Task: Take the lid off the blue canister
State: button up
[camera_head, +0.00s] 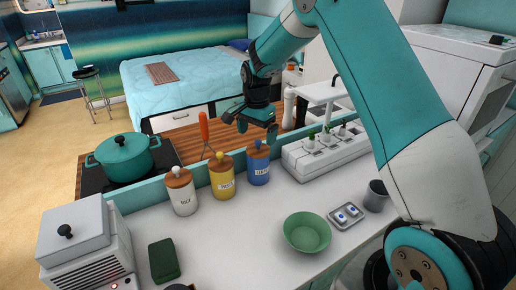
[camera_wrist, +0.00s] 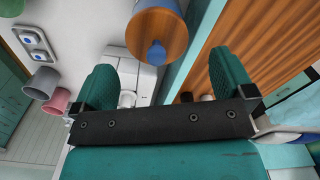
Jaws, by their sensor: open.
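The blue canister (camera_head: 259,170) stands upright on the counter, at the right end of a row of three. Its round wooden lid (camera_head: 258,150) is on it. In the wrist view the lid (camera_wrist: 172,22) shows near the top, with a blue knob (camera_wrist: 157,54) on it. My gripper (camera_head: 252,124) is open and empty, above the lid and apart from it. In the wrist view its two fingers (camera_wrist: 162,78) are spread wide, and the knob lies beyond the gap between them.
A yellow canister (camera_head: 222,180) stands close on the left, with a white canister (camera_head: 182,194) beyond it. A white planter (camera_head: 325,152) is on the right. A green bowl (camera_head: 307,236) and grey cup (camera_head: 375,196) stand nearer. An orange-handled utensil (camera_head: 204,128) rises behind the canisters.

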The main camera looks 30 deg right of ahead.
aim_at(258, 141)
jog(key=shift+s+d+f+p, duration=0.15)
jog(key=shift+f+p, duration=0.65)
jog(key=shift+f, duration=1.6)
jog(key=c, duration=0.8)
jog(key=shift+r, duration=0.1)
jog(key=shift+c, duration=0.2)
